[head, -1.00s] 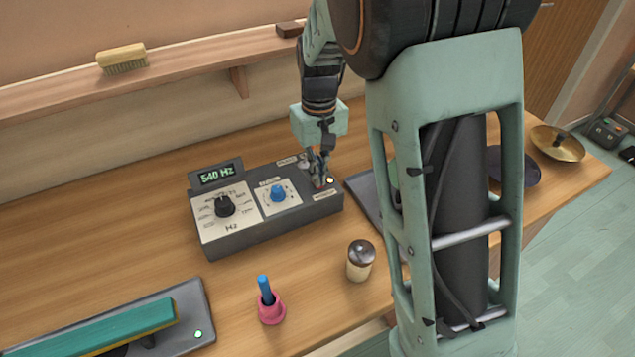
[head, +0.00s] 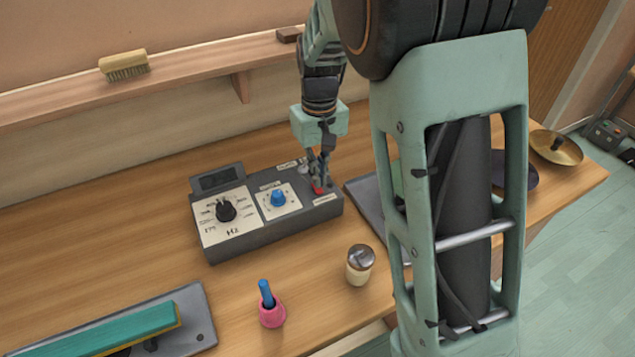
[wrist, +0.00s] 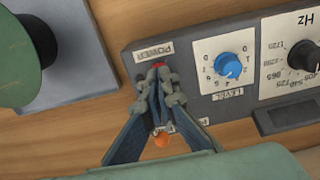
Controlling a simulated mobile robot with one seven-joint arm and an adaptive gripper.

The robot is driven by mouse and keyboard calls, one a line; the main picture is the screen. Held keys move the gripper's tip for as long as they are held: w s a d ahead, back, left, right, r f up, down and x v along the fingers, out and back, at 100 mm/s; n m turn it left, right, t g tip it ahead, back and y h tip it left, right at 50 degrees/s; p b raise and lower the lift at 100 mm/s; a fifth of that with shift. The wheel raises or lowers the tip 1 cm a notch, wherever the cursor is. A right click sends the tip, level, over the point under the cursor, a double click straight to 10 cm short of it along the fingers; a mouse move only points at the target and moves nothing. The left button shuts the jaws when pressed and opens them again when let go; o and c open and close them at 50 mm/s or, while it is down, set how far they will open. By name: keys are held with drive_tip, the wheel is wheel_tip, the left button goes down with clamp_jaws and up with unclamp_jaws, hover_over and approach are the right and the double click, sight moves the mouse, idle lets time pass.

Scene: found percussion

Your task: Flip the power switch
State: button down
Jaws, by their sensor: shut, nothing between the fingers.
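The grey control box (head: 275,232) stands on the wooden bench, with a black Hz knob (head: 226,209), a blue level knob (head: 278,198) and a dark display (head: 216,179). The red power switch (head: 319,189) is at its right end, by the POWER label (wrist: 153,51) in the wrist view. My gripper (head: 316,180) is shut and empty, pointing down at the switch. In the wrist view my gripper (wrist: 160,82) covers most of the switch; only a bit of red (wrist: 159,66) shows past the fingertips. I cannot tell whether they touch it.
A pink holder (head: 272,314) with a blue handle and a jar (head: 360,264) stand in front of the box. A grey base with a green bar (head: 128,333) lies front left. A brass cymbal (head: 556,147) is at the far right. The bench left of the box is clear.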

sight(319, 190)
drive_tip(key=shift+r+p, duration=1.65)
drive_tip(key=shift+r, duration=0.85)
